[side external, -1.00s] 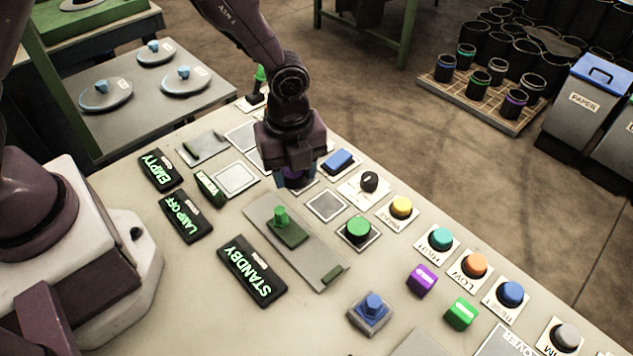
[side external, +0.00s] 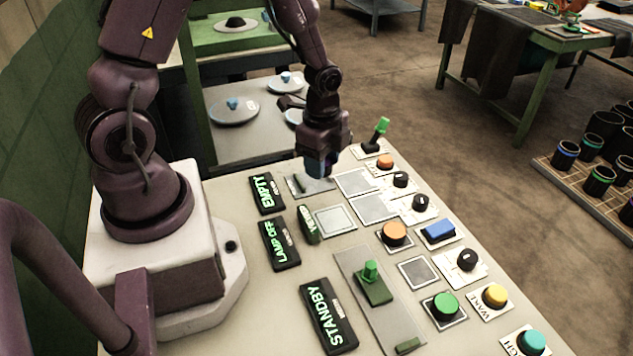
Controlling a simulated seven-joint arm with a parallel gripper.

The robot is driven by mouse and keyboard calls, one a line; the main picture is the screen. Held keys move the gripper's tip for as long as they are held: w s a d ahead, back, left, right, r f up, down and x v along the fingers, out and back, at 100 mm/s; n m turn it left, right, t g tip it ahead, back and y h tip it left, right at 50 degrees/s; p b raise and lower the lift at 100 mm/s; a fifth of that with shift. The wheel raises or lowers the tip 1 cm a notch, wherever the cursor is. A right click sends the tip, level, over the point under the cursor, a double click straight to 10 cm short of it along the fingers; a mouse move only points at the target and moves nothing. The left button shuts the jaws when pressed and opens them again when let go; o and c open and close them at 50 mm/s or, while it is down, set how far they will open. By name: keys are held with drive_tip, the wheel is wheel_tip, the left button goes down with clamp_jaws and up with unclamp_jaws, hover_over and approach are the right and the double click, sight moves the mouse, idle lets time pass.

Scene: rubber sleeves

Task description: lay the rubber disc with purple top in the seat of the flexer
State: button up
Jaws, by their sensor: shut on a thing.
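My gripper (side external: 319,168) points down over the far left part of the console. It is shut on a small piece, and bluish-purple shows at its fingertips. The fingers hide most of this piece, so its outline and top are not clear. I see no other disc with a purple top. Under and beside the gripper is a grey plate (side external: 297,187) with a short dark bar. I cannot tell whether the fingertips touch this plate. No part is readable as the flexer, so I cannot tell which part is its seat.
A green-knobbed slider (side external: 371,284), an orange button (side external: 394,232), a blue button (side external: 438,230) and a green button (side external: 446,304) stand up from the console. A green-tipped lever (side external: 378,132) rises behind my gripper. Flat grey squares (side external: 373,208) lie bare. Lit signs (side external: 328,316) line the left.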

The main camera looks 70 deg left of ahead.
sight(314, 181)
drive_tip(key=w+a+f+n, duration=0.1)
drive_tip(key=a+f+n, duration=0.1)
drive_tip(key=a+n, duration=0.75)
drive_tip(key=shift+n, duration=0.85)
drive_tip(key=shift+w+d+f, duration=0.1)
drive_tip(key=shift+d+f, duration=0.2)
drive_tip(key=shift+f, duration=0.9)
drive_tip(key=shift+d+f, duration=0.3)
drive_tip(key=shift+f, duration=0.85)
drive_tip(key=shift+w+d+f, duration=0.1)
drive_tip(key=shift+d+f, duration=0.2)
drive_tip(key=shift+f, duration=0.9)
drive_tip(key=shift+f, duration=0.1)
drive_tip(key=o, duration=0.9)
